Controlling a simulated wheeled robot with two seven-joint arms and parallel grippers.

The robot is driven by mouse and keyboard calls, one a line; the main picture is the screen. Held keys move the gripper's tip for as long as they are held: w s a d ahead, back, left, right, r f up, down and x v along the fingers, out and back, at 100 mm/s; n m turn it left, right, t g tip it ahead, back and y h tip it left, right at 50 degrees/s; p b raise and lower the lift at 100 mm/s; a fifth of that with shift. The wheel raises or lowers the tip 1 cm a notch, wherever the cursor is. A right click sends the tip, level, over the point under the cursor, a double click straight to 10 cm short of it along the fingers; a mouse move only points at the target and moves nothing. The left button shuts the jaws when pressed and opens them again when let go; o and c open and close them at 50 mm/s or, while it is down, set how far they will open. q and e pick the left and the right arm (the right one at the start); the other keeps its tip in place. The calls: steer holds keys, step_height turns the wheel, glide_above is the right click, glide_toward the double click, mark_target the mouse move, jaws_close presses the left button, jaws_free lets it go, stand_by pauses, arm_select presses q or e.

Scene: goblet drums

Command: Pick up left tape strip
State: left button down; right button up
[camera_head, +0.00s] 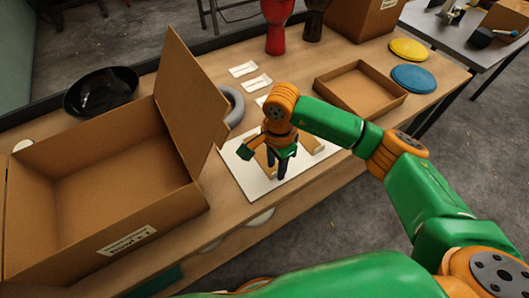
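A white board (252,182) lies near the table's front edge. Brown tape strips show on it: the left tape strip (264,158) is partly hidden by my gripper, and another strip (313,144) lies to its right. My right gripper (281,167) points down over the board, right beside the left strip. Its dark fingers are small and partly overlapped, so I cannot tell how wide they are apart or whether they touch the strip. My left gripper is out of view.
A large open cardboard box (125,190) stands left, its raised flap (190,105) close to the board. A shallow cardboard tray (360,90) is behind right. A grey ring (235,106), white packets (257,82), red goblet drum (277,25), black bowl (100,92) and coloured discs (411,77) surround the area.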

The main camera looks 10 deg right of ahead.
steer(key=shift+d+f, duration=0.1)
steer(key=shift+f, duration=0.8)
steer(key=shift+w+f, duration=0.1)
jaws_close()
